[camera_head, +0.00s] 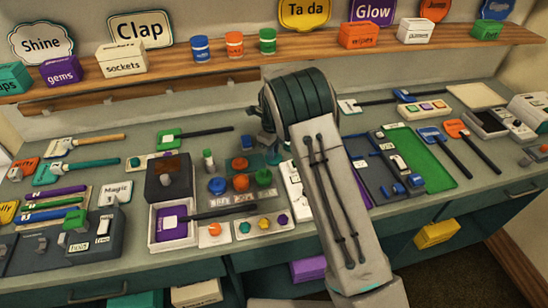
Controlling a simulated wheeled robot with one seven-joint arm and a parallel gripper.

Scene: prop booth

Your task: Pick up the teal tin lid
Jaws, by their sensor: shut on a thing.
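My gripper (270,146) shows only in part, left of my big ribbed arm joint, low over the middle of the counter. It is shut on a small teal thing (274,158), which looks like the teal tin lid. Most of the lid and the fingertips are hard to make out, and I cannot tell whether the lid is clear of the counter. Beside it stand round knob-like pieces: a red one (240,163), an orange one (240,182), a blue one (217,186) and a green one (264,177).
A dark box (168,178) and a white tray with a purple block (172,226) stand to the left. A green board (425,165) and paddles lie to the right. A wooden shelf (200,73) with boxes and tins runs behind. My arm hides part of the counter.

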